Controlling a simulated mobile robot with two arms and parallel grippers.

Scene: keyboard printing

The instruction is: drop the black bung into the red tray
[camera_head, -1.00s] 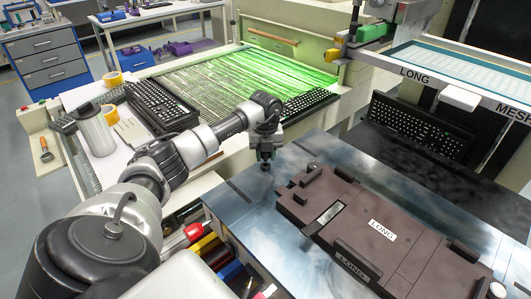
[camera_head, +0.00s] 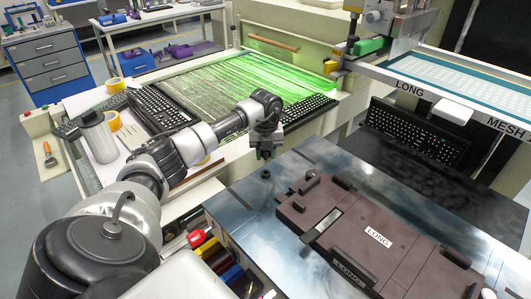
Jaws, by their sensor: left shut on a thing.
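My left gripper (camera_head: 265,153) hangs over the far left part of the metal plate, pointing down. It is shut on a small dark thing that looks like the black bung, mostly hidden between the fingers. A small round black piece (camera_head: 266,174) stands on the plate just below the fingertips, with a thin gap between. The red tray (camera_head: 196,239) shows as a small red part below the plate's left edge, beside my forearm. Most of it is hidden by my arm. My right gripper is not in view.
Yellow and blue trays (camera_head: 208,247) sit close by the red one. A brown fixture labelled LONG (camera_head: 400,240) lies on the metal plate (camera_head: 245,205). A black keyboard (camera_head: 160,107) and a grey cylinder (camera_head: 98,138) stand on the left bench. A screen frame (camera_head: 440,95) overhangs at right.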

